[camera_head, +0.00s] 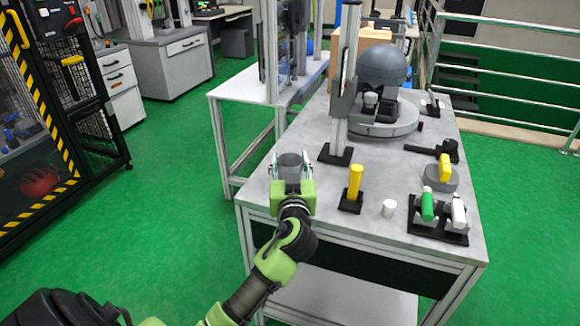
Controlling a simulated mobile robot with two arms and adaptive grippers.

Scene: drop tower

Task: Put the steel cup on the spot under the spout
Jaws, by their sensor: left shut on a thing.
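The steel cup (290,163), a grey cylinder, is between the fingers of my left gripper (291,172) at the table's near left corner. The gripper is shut on the cup, and its fingers hide the cup's sides. I cannot tell whether the cup's bottom touches the table. A grey machine with a round dome (383,66) stands on a round base (392,124) towards the back. A small grey cylinder shows under its dome; I cannot tell which part is the spout, nor make out the spot. My right gripper is not in view.
On the table (372,178) stand a tall metal post (344,85), a yellow cylinder (355,181) on a black base, a small white cylinder (389,208), and a black holder (438,230) with green and white bottles. A black tool (440,150) lies at right. The middle is fairly clear.

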